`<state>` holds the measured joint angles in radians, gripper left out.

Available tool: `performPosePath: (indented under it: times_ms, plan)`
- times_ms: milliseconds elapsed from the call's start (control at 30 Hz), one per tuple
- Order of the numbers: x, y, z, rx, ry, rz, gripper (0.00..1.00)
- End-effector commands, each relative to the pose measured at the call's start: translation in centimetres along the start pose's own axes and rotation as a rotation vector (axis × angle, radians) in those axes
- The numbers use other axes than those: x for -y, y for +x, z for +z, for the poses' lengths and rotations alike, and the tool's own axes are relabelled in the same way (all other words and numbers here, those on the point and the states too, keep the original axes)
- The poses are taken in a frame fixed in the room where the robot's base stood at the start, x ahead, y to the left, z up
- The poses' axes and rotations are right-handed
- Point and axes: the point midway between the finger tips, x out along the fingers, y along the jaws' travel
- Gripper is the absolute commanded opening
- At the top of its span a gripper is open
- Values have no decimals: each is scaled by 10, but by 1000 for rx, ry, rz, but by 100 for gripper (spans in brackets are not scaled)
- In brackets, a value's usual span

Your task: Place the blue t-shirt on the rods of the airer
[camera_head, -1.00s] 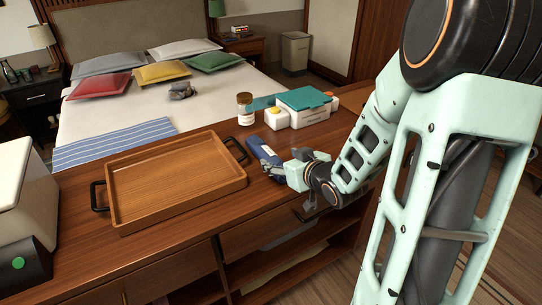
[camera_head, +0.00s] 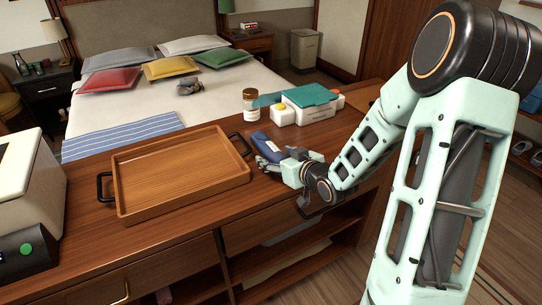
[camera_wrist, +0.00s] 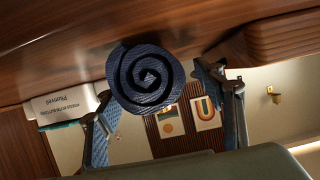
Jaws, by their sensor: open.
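The blue t-shirt (camera_head: 265,142) is a dark blue roll lying on the wooden counter, right of the tray, with a pale patch on its side. In the wrist view its spiral end (camera_wrist: 148,78) faces me, between the two fingers. My gripper (camera_head: 268,157) is open at counter height, right at the near end of the roll. In the wrist view my fingers (camera_wrist: 155,112) stand apart on either side; I cannot tell whether either touches the roll. I see no airer in these frames.
A wooden tray (camera_head: 125,192) with black handles is left of the roll. A lidded jar (camera_head: 250,108), a white bottle (camera_head: 274,115) and a white box with a teal lid (camera_head: 312,97) stand behind it. A white appliance (camera_head: 25,185) is at the left. A bed (camera_head: 130,105) lies beyond.

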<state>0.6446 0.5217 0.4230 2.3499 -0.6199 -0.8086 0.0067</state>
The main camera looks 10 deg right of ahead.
Motion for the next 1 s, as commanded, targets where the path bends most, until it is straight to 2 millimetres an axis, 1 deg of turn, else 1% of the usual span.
performPosePath:
  times_ms: [33, 100, 200, 300, 500, 900, 967, 1000]
  plan:
    - [2, 10, 4, 0, 2, -3, 62]
    - [3, 20, 3, -1, 0, -3, 62]
    - [2, 30, 3, 0, 1, -2, 62]
    - [2, 34, 2, 0, 0, 0, 62]
    - [2, 33, 2, 0, 0, 0, 61]
    - [2, 33, 2, 0, 0, 0, 17]
    - [1, 33, 1, -1, 0, 0, 11]
    - [1, 33, 1, -1, 0, 0, 9]
